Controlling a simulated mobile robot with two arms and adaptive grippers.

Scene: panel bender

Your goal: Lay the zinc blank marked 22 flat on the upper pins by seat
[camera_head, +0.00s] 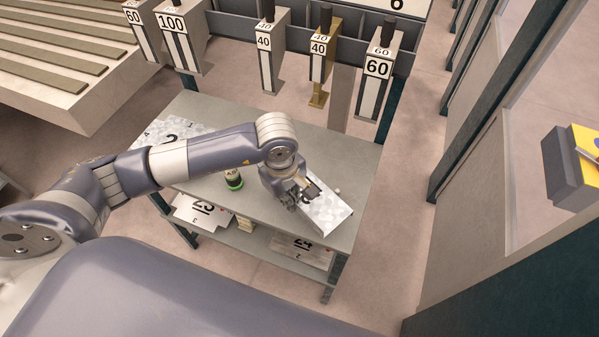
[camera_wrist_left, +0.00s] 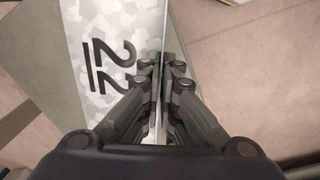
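The zinc blank marked 22 (camera_wrist_left: 110,60) is a pale, mottled sheet. In the head view the blank (camera_head: 332,216) shows at the front right of the grey table, partly hidden by my left gripper (camera_head: 305,194). In the left wrist view, my left gripper (camera_wrist_left: 163,78) has its fingers close together on either side of the blank's long edge, shut on it. I cannot tell whether the blank touches the table. I cannot make out the upper pins or the seat. My right gripper is not in view.
The grey table (camera_head: 235,205) also holds another mottled sheet (camera_head: 158,155) at the left and a dark can with a green band (camera_head: 233,179). Numbered tool blocks (camera_head: 376,68) hang behind.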

